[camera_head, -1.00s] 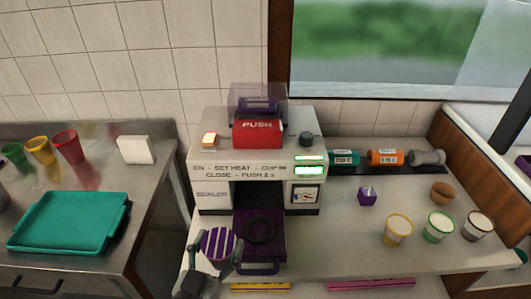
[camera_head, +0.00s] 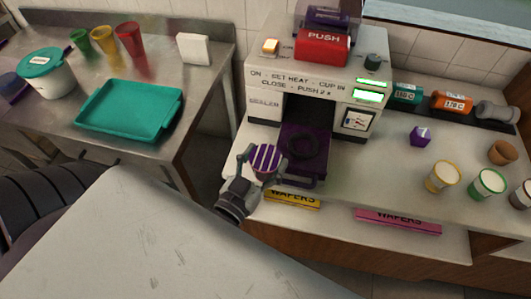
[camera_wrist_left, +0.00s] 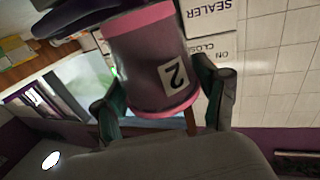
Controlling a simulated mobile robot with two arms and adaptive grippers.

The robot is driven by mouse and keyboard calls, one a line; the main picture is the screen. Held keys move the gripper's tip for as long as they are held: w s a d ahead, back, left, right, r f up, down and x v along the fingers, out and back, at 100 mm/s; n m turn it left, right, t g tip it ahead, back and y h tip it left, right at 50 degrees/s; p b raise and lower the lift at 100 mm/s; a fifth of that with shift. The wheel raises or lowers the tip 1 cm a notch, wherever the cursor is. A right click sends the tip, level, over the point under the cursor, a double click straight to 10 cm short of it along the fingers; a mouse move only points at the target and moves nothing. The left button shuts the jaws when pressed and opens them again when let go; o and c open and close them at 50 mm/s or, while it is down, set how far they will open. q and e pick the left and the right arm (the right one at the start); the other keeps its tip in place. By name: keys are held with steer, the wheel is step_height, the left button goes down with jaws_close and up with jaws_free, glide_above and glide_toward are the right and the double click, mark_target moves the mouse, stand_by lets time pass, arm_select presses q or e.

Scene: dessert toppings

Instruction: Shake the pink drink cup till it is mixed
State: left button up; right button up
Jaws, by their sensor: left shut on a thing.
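The pink drink cup (camera_wrist_left: 150,60) is between the fingers of my left gripper (camera_wrist_left: 160,108) in the left wrist view. It has a translucent pinkish body, pink bands at both ends and a white label with a "2". The cup's contents cannot be made out. My right gripper is not in view.
The sealing machine (camera_head: 270,88) stands behind the cup, with a red PUSH part (camera_head: 322,47) on top. Several small tubs, one a yellow-rimmed tub (camera_head: 443,177), stand on the right counter. A teal tray (camera_head: 130,108) lies on the left table. A gap separates table and counter.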

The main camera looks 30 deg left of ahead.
mark_target(265, 158)
arm_select(q)
step_height(265, 158, up, 4)
steer(key=shift+r, duration=0.15)
step_height(265, 158, down, 5)
steer(key=shift+r, duration=0.1)
step_height(265, 158, up, 5)
steer(key=shift+f, duration=0.2)
